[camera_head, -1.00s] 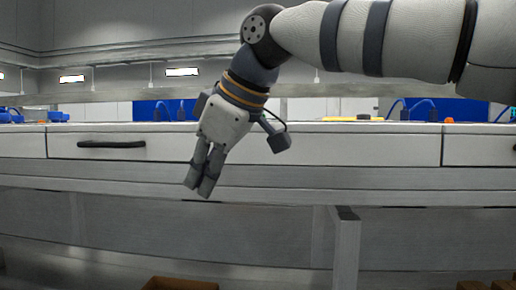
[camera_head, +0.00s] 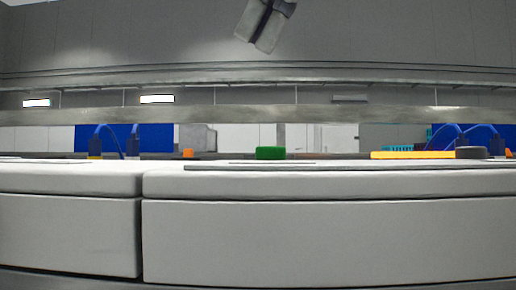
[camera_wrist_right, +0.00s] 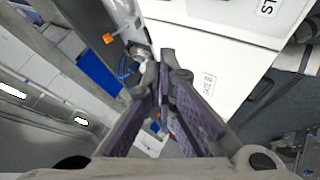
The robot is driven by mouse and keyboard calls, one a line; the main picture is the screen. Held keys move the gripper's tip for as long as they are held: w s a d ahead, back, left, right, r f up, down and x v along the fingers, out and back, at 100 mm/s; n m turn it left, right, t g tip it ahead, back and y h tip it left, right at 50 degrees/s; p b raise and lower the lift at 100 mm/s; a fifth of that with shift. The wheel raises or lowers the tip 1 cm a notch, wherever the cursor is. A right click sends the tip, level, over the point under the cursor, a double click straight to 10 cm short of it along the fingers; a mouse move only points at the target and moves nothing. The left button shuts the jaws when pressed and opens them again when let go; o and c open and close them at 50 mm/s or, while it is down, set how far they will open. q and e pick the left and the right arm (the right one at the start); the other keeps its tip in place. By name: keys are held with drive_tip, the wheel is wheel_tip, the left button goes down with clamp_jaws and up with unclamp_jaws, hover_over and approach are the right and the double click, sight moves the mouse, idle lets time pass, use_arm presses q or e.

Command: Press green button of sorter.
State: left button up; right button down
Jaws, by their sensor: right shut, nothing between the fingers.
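A small green block-like piece (camera_head: 270,153) shows at the counter's far side in the head view, near the middle; I cannot tell whether it is the sorter's button. No green button shows there. My left gripper is out of view.
The white counter (camera_head: 330,228) fills the lower head view. A yellow-and-dark tool-like item (camera_head: 415,154) lies at right, and a small orange item (camera_head: 188,153) at left. Blue panels (camera_head: 160,138) with blue cables stand behind. A grey horizontal beam (camera_head: 300,114) crosses above the counter.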

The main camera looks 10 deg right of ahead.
drive_tip(key=s, duration=0.1)
hover_over(270, 151)
drive_tip(key=f, duration=0.8)
drive_tip(key=shift+w+a+f, duration=0.1)
drive_tip(key=shift+w+f, duration=0.3)
drive_tip(key=shift+f, duration=0.1)
idle(1.0)
drive_tip(key=shift+f, duration=0.35)
